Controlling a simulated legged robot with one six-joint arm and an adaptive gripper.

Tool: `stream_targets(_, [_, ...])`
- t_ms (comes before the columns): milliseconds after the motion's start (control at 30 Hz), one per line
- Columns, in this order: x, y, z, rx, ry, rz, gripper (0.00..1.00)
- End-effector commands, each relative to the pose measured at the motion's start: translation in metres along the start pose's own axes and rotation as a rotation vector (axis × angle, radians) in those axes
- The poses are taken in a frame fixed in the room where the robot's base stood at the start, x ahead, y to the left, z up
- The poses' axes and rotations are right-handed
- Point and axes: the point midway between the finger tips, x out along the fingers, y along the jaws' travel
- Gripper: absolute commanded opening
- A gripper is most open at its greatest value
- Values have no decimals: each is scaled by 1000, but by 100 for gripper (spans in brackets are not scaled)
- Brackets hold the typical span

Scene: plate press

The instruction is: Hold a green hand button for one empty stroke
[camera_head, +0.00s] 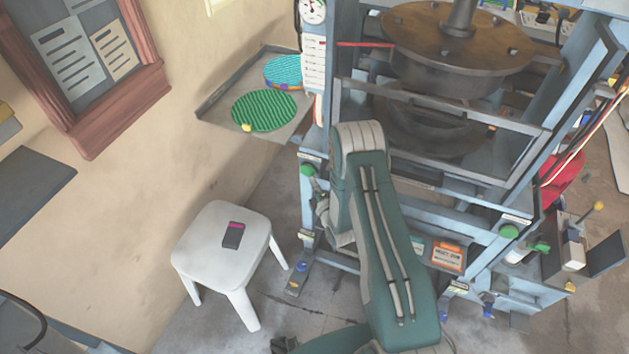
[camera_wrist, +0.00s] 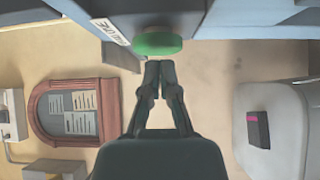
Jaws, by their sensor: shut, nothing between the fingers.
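A green hand button (camera_head: 308,170) sits on the left post of the blue press frame. It shows large in the wrist view (camera_wrist: 157,44), beside a white label. My gripper (camera_wrist: 160,64) is shut and empty, with its fingertips just short of the button in that view; I cannot tell whether they touch. In the head view my arm hides most of the gripper beside the left post. A second green button (camera_head: 509,231) is on the right side of the frame. The round press plate (camera_head: 450,50) stands behind a guard of bars (camera_head: 440,110).
A white stool (camera_head: 220,235) with a dark, pink-banded object (camera_head: 233,235) stands left of the press. A shelf (camera_head: 215,110) holds a green ribbed disc (camera_head: 264,111) and a blue one (camera_head: 284,71). A panel with an orange label (camera_head: 447,256) is on the press front. A noticeboard (camera_head: 85,60) hangs on the wall.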

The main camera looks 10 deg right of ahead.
Motion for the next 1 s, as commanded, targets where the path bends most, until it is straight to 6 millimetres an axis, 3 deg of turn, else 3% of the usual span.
stream_targets(1000, [22,2,26,0,-10,4,0])
